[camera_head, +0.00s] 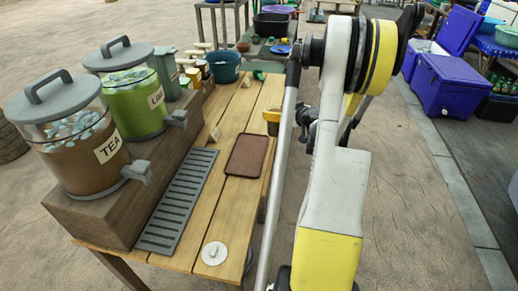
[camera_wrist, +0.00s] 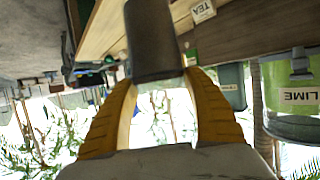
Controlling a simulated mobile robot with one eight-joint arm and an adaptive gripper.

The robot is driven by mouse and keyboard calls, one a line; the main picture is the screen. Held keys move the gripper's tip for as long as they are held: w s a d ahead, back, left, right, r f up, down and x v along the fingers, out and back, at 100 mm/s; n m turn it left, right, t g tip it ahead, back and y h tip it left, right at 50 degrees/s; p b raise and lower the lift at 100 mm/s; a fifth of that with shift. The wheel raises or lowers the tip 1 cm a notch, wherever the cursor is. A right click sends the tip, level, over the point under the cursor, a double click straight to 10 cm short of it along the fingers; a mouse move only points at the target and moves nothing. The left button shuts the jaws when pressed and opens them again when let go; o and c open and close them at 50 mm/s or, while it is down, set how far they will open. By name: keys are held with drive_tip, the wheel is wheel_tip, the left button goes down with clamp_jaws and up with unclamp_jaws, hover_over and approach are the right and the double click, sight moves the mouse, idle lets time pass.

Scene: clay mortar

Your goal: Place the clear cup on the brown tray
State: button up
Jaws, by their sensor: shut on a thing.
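The brown tray (camera_head: 248,156) lies flat and empty on the wooden table, right of the grey slotted grate. My gripper (camera_wrist: 160,80) has its two yellow fingers closed around the clear cup (camera_wrist: 152,42) in the wrist view. The cup's body looks dark brown, as if holding dark liquid, with a paler band between the fingers. In the head view, the cup (camera_head: 273,129) hangs near the table's right edge, beyond and right of the tray, apart from it. My arm hides part of the area right of it.
A tea dispenser (camera_head: 75,140) and a lime dispenser (camera_head: 132,95) stand on a wooden block at the left. The grey grate (camera_head: 178,200) runs along the block. A white round disc (camera_head: 214,253) lies near the front edge. A teal bucket (camera_head: 224,67) stands at the back.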

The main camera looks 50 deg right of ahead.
drive_tip(key=w+a+f+b, duration=0.6)
drive_tip(key=w+f, duration=0.3)
drive_tip(key=f, duration=0.2)
drive_tip(key=shift+a+b, duration=0.3)
drive_tip(key=shift+b, duration=0.15)
drive_tip(key=o, duration=1.4)
drive_tip(key=shift+f, duration=0.1)
